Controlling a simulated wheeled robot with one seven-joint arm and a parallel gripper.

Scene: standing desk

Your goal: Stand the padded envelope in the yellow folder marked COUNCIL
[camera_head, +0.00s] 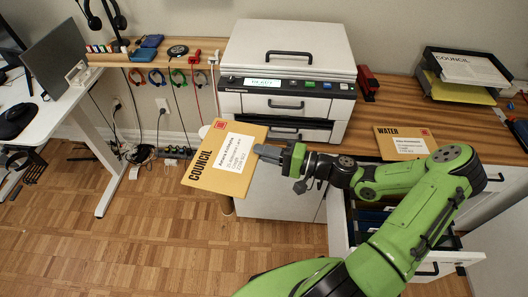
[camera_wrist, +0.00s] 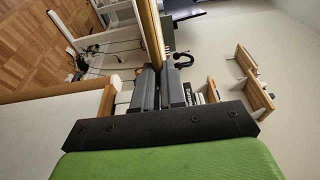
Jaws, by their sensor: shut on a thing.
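My gripper (camera_head: 270,153) is shut on the right edge of a tan padded envelope (camera_head: 213,176) printed COUNCIL, with a white address label and a red stamp. The envelope is held in the air, tilted, in front of the printer's left side. In the wrist view, the envelope (camera_wrist: 151,35) shows edge-on, a thin strip between the fingers (camera_wrist: 160,85). An open white drawer (camera_head: 457,257) below the desk holds dark blue folders (camera_head: 374,218). My arm hides much of the drawer, and I cannot make out a yellow folder marked COUNCIL in it.
A second tan envelope printed WATER (camera_head: 390,145) lies on the wooden desk near the drawer. A printer (camera_head: 285,100) stands left of it. A black tray (camera_head: 432,60) at the back right holds a sheet reading COUNCIL above something yellow. Cables hang at left; the floor there is open.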

